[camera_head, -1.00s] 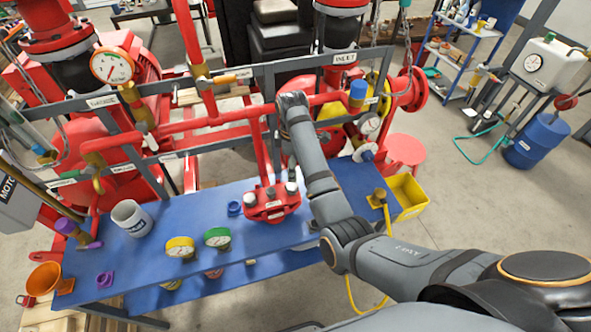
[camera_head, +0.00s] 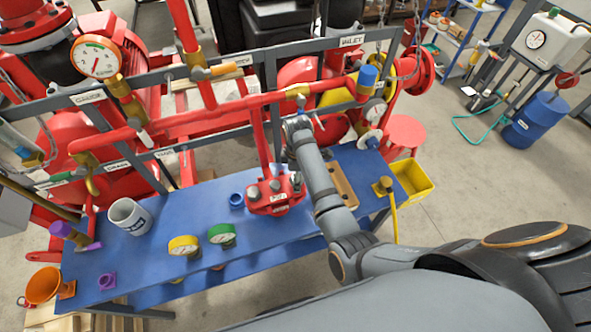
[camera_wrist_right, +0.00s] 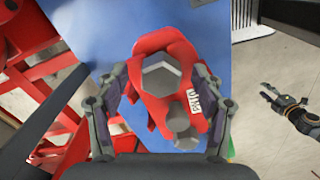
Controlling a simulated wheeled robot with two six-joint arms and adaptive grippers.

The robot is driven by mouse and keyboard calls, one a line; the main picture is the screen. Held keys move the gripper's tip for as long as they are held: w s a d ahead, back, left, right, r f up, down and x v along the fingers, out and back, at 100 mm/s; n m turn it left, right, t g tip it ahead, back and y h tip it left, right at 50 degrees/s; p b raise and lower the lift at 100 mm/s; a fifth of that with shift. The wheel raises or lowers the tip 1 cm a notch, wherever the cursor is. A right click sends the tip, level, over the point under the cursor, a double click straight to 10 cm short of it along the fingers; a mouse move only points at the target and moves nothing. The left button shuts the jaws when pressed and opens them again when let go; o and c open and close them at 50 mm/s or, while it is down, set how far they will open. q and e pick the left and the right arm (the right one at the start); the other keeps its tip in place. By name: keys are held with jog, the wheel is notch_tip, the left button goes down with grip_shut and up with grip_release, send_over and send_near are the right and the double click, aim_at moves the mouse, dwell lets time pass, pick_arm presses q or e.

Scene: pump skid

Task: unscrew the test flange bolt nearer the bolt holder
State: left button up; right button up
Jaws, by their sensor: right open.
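The red test flange (camera_head: 272,206) stands on the blue bench with grey bolts on top. In the right wrist view the flange (camera_wrist_right: 150,50) lies below my right gripper (camera_wrist_right: 160,82). The gripper is open, one finger on each side of a large grey hex bolt (camera_wrist_right: 166,76), without visible grip. A second grey bolt (camera_wrist_right: 182,124) is lower in that view. In the head view my right forearm hides most of that gripper. A small blue cup (camera_head: 236,201) stands left of the flange, but I cannot tell if it is the bolt holder. A dark gripper (camera_wrist_right: 290,108), apparently my left, shows over the floor.
A brown block (camera_head: 343,184) and a yellow bin (camera_head: 413,180) are to the right. Red pipes stand behind.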

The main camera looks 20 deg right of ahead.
jog(key=shift+s, duration=0.1)
jog(key=shift+c, duration=0.7)
jog(key=c, duration=1.1)
jog(key=n, duration=0.3)
jog(key=shift+n, duration=0.4)
jog(key=shift+c, duration=0.2)
jog(key=n, duration=1.1)
jog(key=o, duration=1.3)
jog(key=shift+c, duration=0.2)
notch_tip(320, 180, up, 8)
jog(key=shift+f, duration=0.2)
